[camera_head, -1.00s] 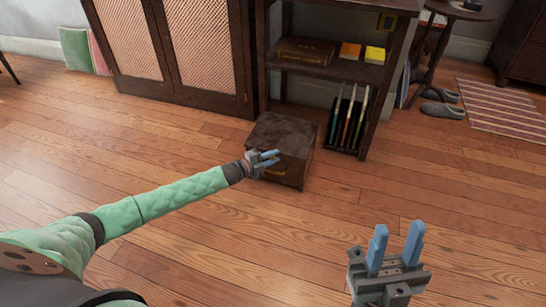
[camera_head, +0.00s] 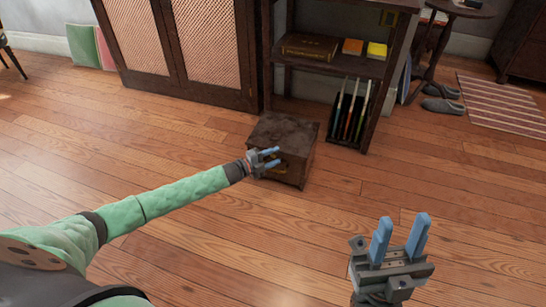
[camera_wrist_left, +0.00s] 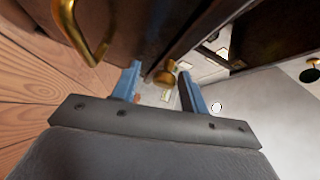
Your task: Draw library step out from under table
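The library step is a dark brown box (camera_head: 284,134) on the floor before the open shelf, with brass fittings on its front. My left gripper (camera_head: 275,158) is at its front face. In the left wrist view, the gripper (camera_wrist_left: 160,80) has its blue fingers apart, with a small brass piece (camera_wrist_left: 168,76) between the tips. I cannot tell whether they touch it. A larger curved brass handle (camera_wrist_left: 88,40) shows outside the fingers, at upper left. My right gripper (camera_head: 400,240) is open and empty over the floor at lower right.
The dark shelf (camera_head: 332,66) behind the step holds a large brown book, yellow items and a rack of thin upright things (camera_head: 347,115). A mesh-door cabinet (camera_head: 180,45) stands left of it. Slippers (camera_head: 443,106) and a striped rug (camera_head: 505,105) lie right. The wooden floor in front is clear.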

